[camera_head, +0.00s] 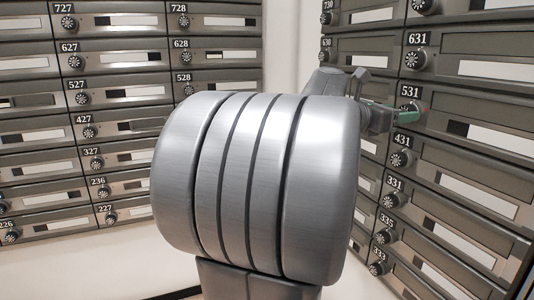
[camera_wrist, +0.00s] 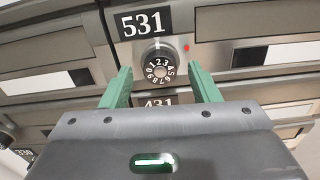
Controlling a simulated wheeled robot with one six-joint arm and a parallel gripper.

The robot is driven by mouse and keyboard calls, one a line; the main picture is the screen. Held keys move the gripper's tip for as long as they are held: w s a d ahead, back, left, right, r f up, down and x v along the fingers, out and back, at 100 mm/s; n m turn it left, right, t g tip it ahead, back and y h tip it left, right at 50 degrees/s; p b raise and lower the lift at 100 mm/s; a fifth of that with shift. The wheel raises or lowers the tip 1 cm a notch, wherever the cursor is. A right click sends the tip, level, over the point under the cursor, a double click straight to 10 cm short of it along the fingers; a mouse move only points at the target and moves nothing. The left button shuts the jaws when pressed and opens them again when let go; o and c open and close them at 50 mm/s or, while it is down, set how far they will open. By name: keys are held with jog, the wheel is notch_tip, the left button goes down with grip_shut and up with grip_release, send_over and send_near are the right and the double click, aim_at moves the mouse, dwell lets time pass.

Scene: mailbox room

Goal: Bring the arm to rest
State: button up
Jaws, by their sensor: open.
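My gripper (camera_wrist: 160,90) is open, with its two green fingers apart and nothing between them in the wrist view. The dial of mailbox 531 (camera_wrist: 157,62) lies just beyond the fingertips, in line with the gap, and the fingers do not appear to grip it. In the head view my arm reaches forward to the right-hand mailboxes, and my gripper (camera_head: 400,112) is beside box 531. The large grey links of my arm fill the middle of the head view and hide part of the wall corner.
A wall of mailboxes (camera_head: 115,58) with dials stands at the left. Another mailbox wall (camera_head: 470,105) stands close at the right, with dials sticking out around my gripper. Pale floor (camera_head: 75,268) shows clear at the lower left.

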jog(key=shift+d, duration=0.25)
jog(key=shift+a, duration=0.1)
